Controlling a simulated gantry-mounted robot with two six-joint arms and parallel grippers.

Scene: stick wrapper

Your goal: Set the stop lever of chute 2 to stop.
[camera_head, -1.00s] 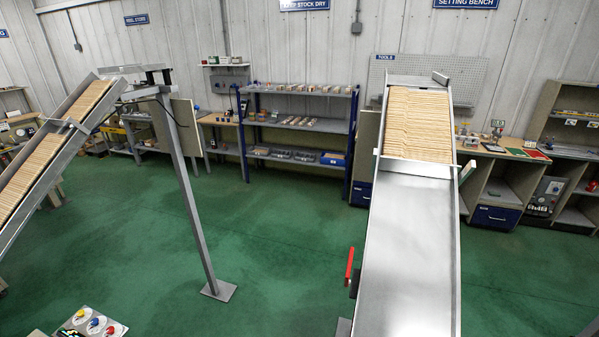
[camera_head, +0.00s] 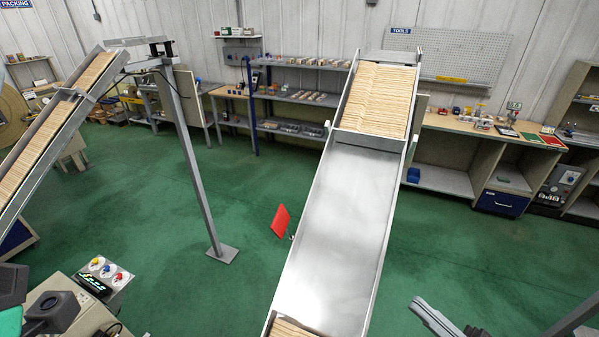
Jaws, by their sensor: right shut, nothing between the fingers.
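A steep metal chute (camera_head: 335,225) runs down the middle of the head view, with wooden sticks (camera_head: 378,97) packed in its upper part and more sticks at the bottom edge. A red lever paddle (camera_head: 281,221) stands out beside its left wall, with its broad face showing. No chute number is readable, so I cannot tell which chute is number 2. My right gripper (camera_head: 420,306), grey, is shut and empty at the lower right, to the right of the chute and well apart from the red paddle.
Another stick-filled chute (camera_head: 50,135) slopes down at the left, held by a grey post (camera_head: 192,165). A panel with coloured knobs (camera_head: 103,270) stands at the lower left. Shelves and benches line the back wall.

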